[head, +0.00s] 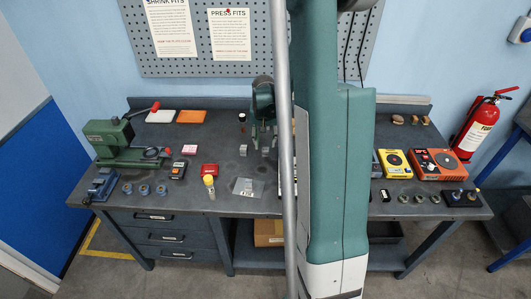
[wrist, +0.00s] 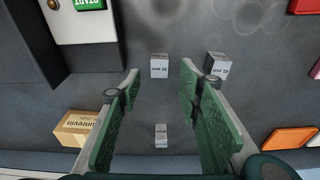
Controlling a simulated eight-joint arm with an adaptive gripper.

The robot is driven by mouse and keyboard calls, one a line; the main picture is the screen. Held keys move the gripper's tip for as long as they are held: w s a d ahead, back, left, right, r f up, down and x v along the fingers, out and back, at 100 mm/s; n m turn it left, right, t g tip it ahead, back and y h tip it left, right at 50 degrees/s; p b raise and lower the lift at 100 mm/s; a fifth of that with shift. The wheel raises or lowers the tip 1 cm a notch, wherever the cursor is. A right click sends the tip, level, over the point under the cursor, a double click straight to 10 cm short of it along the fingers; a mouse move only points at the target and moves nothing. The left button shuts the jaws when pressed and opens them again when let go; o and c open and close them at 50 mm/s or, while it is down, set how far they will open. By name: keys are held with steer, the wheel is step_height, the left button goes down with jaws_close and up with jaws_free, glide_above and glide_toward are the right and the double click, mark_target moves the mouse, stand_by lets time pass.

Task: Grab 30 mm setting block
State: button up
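Three small grey metal blocks show in the wrist view. One block (wrist: 160,66) stands between and just beyond the fingertips, one (wrist: 216,66) is right of the right fingertip, and a smaller one (wrist: 161,135) lies lower between the fingers. The first two have upside-down "mm" labels; I cannot read their numbers surely, so I cannot tell which is the 30 mm block. My gripper (wrist: 158,78) is open and empty, with green pads on either side of the middle. In the head view my gripper (head: 264,132) hangs over the bench, near a grey block (head: 243,150).
A cardboard box (wrist: 78,128) is left of the fingers. My arm hides the bench's middle right.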

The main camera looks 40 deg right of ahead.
mark_target(265, 149)
steer(key=shift+w+d+f, duration=0.1)
steer(key=shift+f, duration=1.2)
steer(key=shift+d+f, duration=0.1)
steer(key=shift+f, duration=1.2)
steer(key=c, duration=1.1)
